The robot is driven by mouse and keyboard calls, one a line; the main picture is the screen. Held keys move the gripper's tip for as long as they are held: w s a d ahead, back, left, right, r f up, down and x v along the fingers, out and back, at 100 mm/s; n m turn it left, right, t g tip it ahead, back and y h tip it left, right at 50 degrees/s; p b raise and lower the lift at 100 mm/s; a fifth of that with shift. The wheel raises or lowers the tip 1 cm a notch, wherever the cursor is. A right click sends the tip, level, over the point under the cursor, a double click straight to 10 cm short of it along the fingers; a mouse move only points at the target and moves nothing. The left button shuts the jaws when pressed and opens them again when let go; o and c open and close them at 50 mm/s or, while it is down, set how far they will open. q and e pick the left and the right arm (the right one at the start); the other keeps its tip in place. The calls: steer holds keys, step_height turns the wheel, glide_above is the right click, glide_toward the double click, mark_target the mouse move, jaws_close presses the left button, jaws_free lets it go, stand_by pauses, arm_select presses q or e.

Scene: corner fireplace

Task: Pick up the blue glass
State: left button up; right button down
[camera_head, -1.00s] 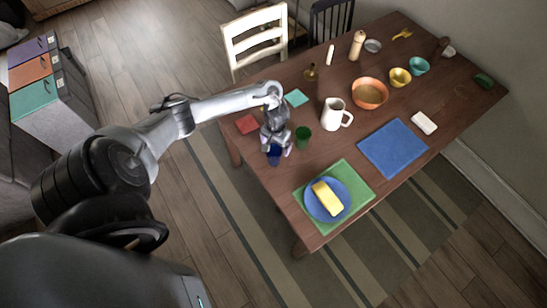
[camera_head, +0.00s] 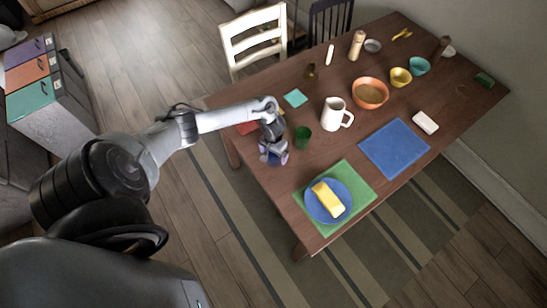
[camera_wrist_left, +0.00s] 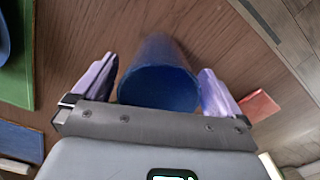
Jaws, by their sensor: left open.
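The blue glass (camera_wrist_left: 158,75) stands on the table between the two spread fingers of my left gripper (camera_wrist_left: 155,88) in the left wrist view. A gap shows on either side of the glass, so the fingers seem apart from it. In the head view my left gripper (camera_head: 273,154) is over the table's near left edge, and the blue glass (camera_head: 276,161) is mostly hidden behind the fingers. My left gripper is open. My right gripper is not in view.
A green glass (camera_head: 303,138) stands close right of my left gripper. A white pitcher (camera_head: 333,114) is farther right. A blue plate (camera_head: 313,205) with a yellow item lies on a green mat (camera_head: 361,184). A red square (camera_head: 248,127) lies partly under my arm.

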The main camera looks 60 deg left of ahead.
arm_select(q)
steer(key=shift+c, duration=0.2)
steer(key=c, duration=1.1)
steer(key=shift+r, duration=0.1)
